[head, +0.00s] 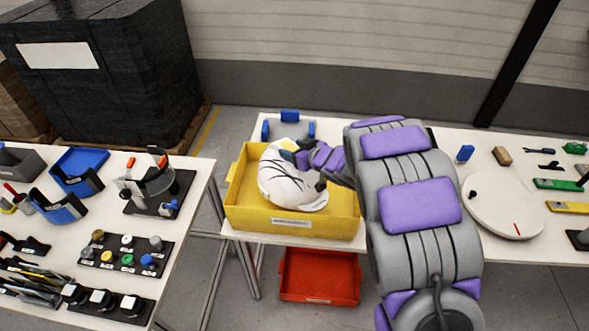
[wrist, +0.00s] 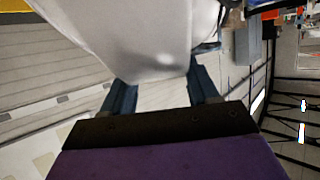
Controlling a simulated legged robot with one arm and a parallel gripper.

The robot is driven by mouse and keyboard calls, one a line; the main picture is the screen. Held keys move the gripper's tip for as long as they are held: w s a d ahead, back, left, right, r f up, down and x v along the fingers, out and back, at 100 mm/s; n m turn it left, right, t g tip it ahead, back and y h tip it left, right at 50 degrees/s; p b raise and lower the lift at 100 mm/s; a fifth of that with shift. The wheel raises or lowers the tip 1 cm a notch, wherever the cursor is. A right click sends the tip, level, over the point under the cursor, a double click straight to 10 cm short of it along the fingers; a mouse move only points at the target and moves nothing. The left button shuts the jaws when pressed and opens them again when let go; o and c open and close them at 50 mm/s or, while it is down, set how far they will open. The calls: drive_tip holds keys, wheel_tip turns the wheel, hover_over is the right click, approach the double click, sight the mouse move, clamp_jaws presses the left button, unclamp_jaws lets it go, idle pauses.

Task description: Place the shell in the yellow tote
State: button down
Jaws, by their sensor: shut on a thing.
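A white helmet shell (head: 285,181) with dark lines is at the yellow tote (head: 292,222), inside its outline in the head view. I cannot tell whether the shell touches the tote floor. My gripper (head: 300,158) is at the shell's upper right side and is shut on it. In the wrist view the shell (wrist: 140,35) fills the top middle, between and beyond the two blue-grey fingers of my gripper (wrist: 163,92). The fingertips are partly hidden by the shell. The tote stands at the front left of the white table, with its right rear part hidden by my arm.
A grey fixture with blue blocks (head: 290,117) stands behind the tote. A red bin (head: 319,277) sits below the table. A white round disc (head: 505,204) and small tools lie to the right. The left table (head: 95,225) holds several parts. A gap separates the tables.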

drive_tip(key=shift+f, duration=0.8)
drive_tip(key=shift+d+f+b, duration=0.35)
drive_tip(key=shift+d+f, duration=0.2)
drive_tip(key=shift+d, duration=0.1)
wheel_tip(320, 180, down, 3)
drive_tip(key=shift+f+b, duration=0.2)
drive_tip(key=shift+b, duration=0.3)
drive_tip(key=shift+a+r, duration=0.1)
drive_tip(key=shift+a, duration=0.25)
drive_tip(key=c, duration=0.5)
unclamp_jaws()
drive_tip(key=shift+a, duration=0.15)
drive_tip(key=shift+o, duration=1.1)
drive_tip(key=shift+d, duration=0.5)
drive_tip(key=p+v, duration=0.2)
drive_tip(key=v, duration=0.9)
drive_tip(key=shift+s+r, duration=0.15)
drive_tip(key=shift+s, duration=0.15)
